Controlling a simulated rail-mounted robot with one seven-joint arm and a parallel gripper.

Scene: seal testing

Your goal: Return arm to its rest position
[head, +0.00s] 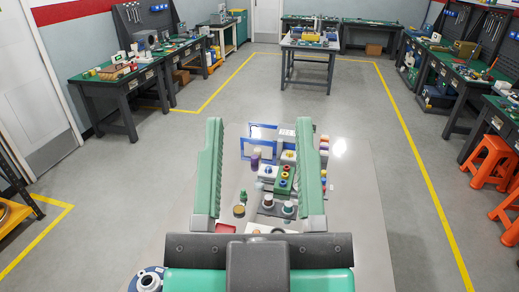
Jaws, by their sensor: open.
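My gripper (259,125) is in the head view, close to the camera at the lower middle. Its two long green and grey fingers point up the picture and stand wide apart, open. Nothing is held between them. Its dark grey crosspiece spans the bottom of the picture. Through the gap I see a light worktable (350,205) below with small parts on it. The fingers and crosspiece hide some of the tabletop. How high the gripper is above it I cannot tell.
Benches line both sides, a cart (309,45) stands at the back, and orange stools (490,158) stand right. Grey floor (360,110) is clear.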

